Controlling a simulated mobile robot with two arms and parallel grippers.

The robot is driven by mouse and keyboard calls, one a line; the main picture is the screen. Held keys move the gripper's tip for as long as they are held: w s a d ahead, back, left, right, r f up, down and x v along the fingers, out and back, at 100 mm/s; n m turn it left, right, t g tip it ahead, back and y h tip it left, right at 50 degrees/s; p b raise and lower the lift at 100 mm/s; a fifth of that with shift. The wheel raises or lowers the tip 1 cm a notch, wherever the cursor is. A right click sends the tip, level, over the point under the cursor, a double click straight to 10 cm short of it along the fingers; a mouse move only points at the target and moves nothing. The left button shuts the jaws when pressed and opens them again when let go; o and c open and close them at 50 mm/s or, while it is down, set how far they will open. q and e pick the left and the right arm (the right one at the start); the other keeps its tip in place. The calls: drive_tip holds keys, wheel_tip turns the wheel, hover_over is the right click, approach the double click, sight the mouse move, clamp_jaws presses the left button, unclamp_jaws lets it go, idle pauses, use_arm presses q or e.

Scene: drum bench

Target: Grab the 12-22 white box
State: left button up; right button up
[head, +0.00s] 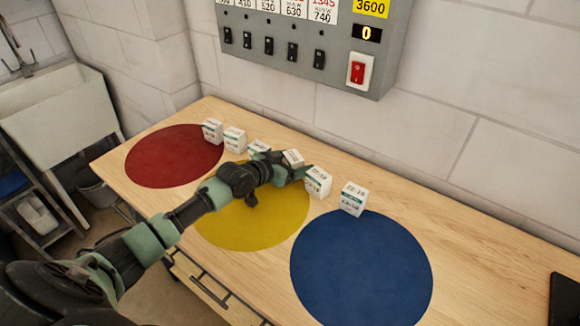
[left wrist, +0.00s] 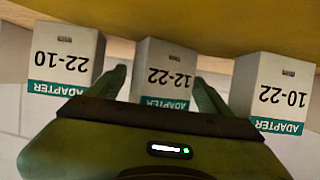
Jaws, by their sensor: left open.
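The 12-22 white box (left wrist: 165,72) is in the middle of the left wrist view, its print upside down above a green ADAPTER band. My left gripper (left wrist: 163,88) is open, with one finger on each side of this box. A narrow gap shows beside the left finger; contact on the right is hard to tell. In the head view the box (head: 293,157) shows partly behind my left gripper (head: 298,170), behind the yellow circle. My right gripper is not in view.
A 22-10 box (left wrist: 66,58) and a 10-22 box (left wrist: 272,92) stand close on either side. More white boxes (head: 212,130) (head: 353,199) line the wooden bench behind the red (head: 172,157), yellow (head: 240,225) and blue (head: 360,270) circles. A grey switch panel (head: 300,70) hangs above.

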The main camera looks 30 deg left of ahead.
use_arm(q)
drive_tip(key=shift+w+d+f, duration=0.2)
drive_tip(key=shift+w+f, duration=0.1)
drive_tip(key=shift+w, duration=0.25)
drive_tip(key=c, duration=1.3)
drive_tip(key=shift+r, duration=0.15)
